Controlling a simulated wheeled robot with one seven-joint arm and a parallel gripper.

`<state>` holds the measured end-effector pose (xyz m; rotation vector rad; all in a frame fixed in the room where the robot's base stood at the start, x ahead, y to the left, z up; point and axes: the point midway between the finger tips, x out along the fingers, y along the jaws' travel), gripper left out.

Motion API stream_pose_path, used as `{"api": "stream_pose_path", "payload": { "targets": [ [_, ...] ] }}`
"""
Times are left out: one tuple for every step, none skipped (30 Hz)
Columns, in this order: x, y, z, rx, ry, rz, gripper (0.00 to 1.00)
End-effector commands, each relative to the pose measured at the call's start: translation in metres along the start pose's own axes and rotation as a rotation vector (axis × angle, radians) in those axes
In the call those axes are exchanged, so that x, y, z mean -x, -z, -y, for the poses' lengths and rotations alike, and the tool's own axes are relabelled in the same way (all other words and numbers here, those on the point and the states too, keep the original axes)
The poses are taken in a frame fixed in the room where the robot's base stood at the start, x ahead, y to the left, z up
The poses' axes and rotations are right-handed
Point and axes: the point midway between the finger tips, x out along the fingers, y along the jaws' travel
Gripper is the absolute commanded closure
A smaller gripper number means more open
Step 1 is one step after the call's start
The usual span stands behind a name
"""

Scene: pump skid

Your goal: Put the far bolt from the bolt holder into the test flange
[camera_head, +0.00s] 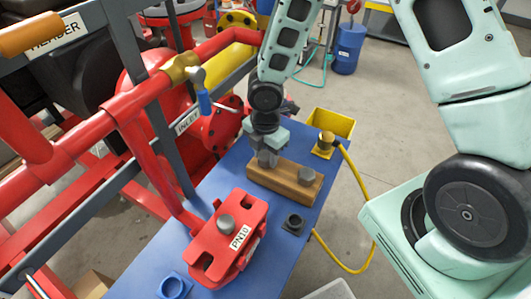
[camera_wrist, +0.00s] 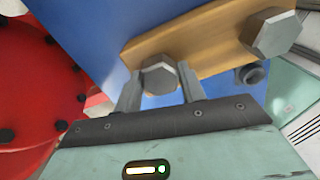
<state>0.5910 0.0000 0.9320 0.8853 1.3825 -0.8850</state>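The wooden bolt holder (camera_head: 283,180) lies on the blue bench; its edge also shows in the wrist view (camera_wrist: 205,50). The far bolt (camera_wrist: 160,76), a grey hex head, sits at the holder's far end. My gripper (camera_head: 267,158) is down at this bolt, one finger on each side of its head in the wrist view (camera_wrist: 160,88). Little gap shows, and I cannot tell whether the fingers press on it. The near bolt (camera_head: 306,175) stands at the holder's other end. The red test flange (camera_head: 246,208), labelled PN10, has one grey bolt (camera_head: 226,224) in it and an open slot at its front left.
A dark nut-like ring (camera_head: 293,224) and a blue ring (camera_head: 173,287) lie on the bench (camera_head: 215,183). Red pipes and a grey frame border the left.

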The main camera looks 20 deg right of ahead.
Motion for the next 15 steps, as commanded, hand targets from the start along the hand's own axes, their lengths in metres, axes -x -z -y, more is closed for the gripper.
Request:
{"api": "stream_pose_path", "payload": {
  "targets": [
    [0.000,0.000,0.000,0.000,-0.001,0.000,0.85],
    [0.000,0.000,0.000,0.000,-0.001,0.000,0.69],
    [0.000,0.000,0.000,0.000,-0.001,0.000,0.80],
    [0.000,0.000,0.000,0.000,-0.001,0.000,0.84],
    [0.000,0.000,0.000,0.000,-0.001,0.000,0.84],
    [0.000,0.000,0.000,0.000,-0.001,0.000,0.84],
    [0.001,0.000,0.000,0.000,-0.001,0.000,0.84],
    [0.001,0.000,0.000,0.000,-0.001,0.000,0.84],
    [0.002,0.000,0.000,0.000,-0.001,0.000,0.84],
    [0.003,0.000,0.000,0.000,-0.001,0.000,0.84],
    [0.004,0.000,0.000,0.000,-0.001,0.000,0.84],
    [0.006,0.000,0.000,0.000,-0.001,0.000,0.84],
    [0.007,0.000,0.000,0.000,-0.001,0.000,0.84],
    [0.009,0.000,0.000,0.000,-0.001,0.000,0.84],
    [0.011,0.000,0.000,0.000,-0.001,0.000,0.84]
  ]
}}
